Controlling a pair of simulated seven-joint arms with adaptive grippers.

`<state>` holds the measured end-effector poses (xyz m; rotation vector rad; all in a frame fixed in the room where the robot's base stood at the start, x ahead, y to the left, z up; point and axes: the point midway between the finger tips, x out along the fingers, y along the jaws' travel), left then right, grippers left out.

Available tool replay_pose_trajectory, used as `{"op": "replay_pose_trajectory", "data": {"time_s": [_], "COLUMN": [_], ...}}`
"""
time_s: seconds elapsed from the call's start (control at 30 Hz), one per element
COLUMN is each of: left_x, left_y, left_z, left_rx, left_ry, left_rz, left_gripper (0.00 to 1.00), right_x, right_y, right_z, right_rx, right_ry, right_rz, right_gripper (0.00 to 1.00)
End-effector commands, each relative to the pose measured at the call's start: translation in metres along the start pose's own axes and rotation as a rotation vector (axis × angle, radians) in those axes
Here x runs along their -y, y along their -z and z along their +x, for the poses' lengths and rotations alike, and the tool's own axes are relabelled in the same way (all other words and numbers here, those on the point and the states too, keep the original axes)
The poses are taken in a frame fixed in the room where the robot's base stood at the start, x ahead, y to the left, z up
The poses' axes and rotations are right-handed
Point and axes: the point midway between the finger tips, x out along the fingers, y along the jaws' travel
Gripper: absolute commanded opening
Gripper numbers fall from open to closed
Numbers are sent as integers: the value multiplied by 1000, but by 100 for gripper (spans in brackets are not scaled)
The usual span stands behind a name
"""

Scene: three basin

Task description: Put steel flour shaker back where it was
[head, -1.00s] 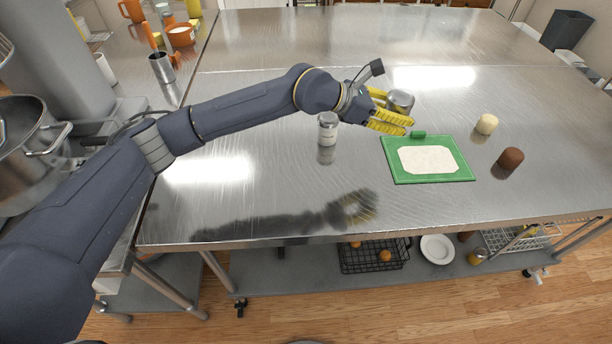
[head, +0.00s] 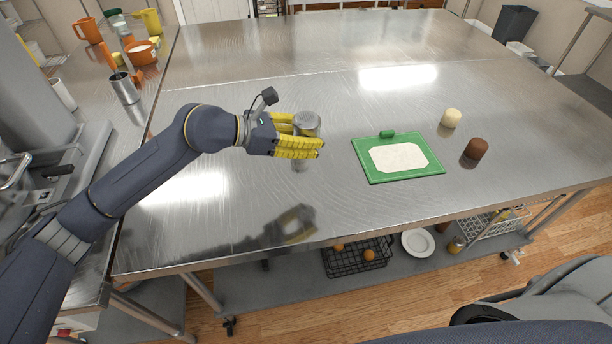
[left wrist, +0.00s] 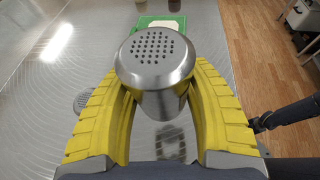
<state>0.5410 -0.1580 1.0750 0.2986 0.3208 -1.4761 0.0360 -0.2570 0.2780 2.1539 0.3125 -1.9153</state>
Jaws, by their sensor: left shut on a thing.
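My left gripper (head: 300,146) is shut on the steel flour shaker (head: 307,121), with its yellow fingers around the body. In the left wrist view the shaker (left wrist: 157,62) shows its domed, perforated lid between the fingers (left wrist: 160,105). It is held above the steel table (head: 250,215). A second shaker with a dotted lid (left wrist: 82,101) stands on the table beside the left finger in the left wrist view, partly covered. In the head view my gripper hides most of it. My right gripper's fingers do not show.
A green board (head: 430,168) with a pale sheet lies to the right of my gripper. A cream rounded object (head: 451,118) and a brown one (head: 476,148) stand beyond it. A steel cup (head: 124,88) and orange bowl (head: 141,52) are on the left counter. The table front is clear.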

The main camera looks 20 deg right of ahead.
Motion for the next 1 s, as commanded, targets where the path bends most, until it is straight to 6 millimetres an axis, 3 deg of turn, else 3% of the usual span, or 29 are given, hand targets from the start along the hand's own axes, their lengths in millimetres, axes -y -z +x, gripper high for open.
{"op": "replay_pose_trajectory", "data": {"time_s": [0.3,0.67,1.0], "left_x": [0,0,0], "left_y": [61,85,119], "left_z": [26,36,50], "left_rx": [0,1,1], "left_ry": [1,0,0], "left_rz": [-3,0,-2], "left_gripper": [12,12,12], "right_x": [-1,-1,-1], "right_y": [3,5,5], "right_z": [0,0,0], "right_rx": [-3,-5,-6], "right_ry": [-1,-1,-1], "right_rz": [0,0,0], "right_gripper": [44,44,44]}}
